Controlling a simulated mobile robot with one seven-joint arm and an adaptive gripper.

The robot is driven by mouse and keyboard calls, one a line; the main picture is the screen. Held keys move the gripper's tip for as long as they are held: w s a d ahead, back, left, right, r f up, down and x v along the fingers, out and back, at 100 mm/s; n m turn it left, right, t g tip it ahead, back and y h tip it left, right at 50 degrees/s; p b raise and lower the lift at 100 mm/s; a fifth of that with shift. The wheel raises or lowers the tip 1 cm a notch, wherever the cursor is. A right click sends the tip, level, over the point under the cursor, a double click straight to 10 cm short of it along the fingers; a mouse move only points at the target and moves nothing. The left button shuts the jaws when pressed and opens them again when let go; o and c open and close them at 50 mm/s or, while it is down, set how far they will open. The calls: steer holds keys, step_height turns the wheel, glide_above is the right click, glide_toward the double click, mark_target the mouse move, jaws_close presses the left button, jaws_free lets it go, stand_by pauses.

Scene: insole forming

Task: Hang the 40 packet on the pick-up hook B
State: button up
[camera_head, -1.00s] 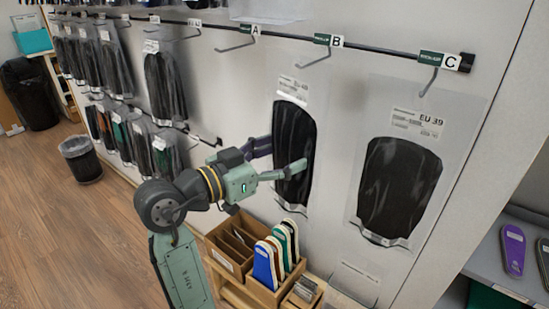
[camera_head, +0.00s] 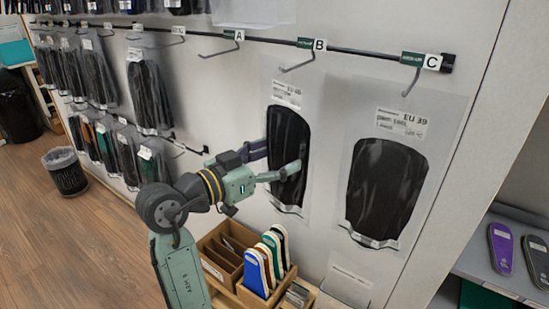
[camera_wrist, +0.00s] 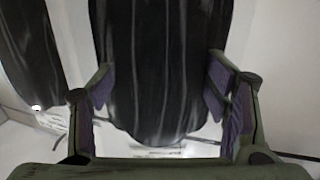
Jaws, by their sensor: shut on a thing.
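The EU 40 packet (camera_head: 290,125) is a clear bag with a black insole and a white label at its top. Its size print is small and hard to read. My gripper (camera_head: 285,156) has a finger on each side of it and is shut on it, holding it upright in front of the white wall. In the wrist view the packet (camera_wrist: 165,60) fills the space between the two fingers (camera_wrist: 160,85). Pick-up hook B (camera_head: 300,65) juts from the rail just above the packet's top. The packet's top hole is not discernible, and I cannot tell how far it is from the hook.
Hook A (camera_head: 220,50) is empty, to the left. Hook C (camera_head: 412,82) is to the right, with the EU 39 packet (camera_head: 385,190) below it. A wooden box (camera_head: 262,292) of coloured insoles stands below my gripper. More packets (camera_head: 145,95) hang at the left.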

steer(key=o, duration=1.8)
steer(key=shift+o, duration=0.2)
steer(key=shift+a, duration=0.1)
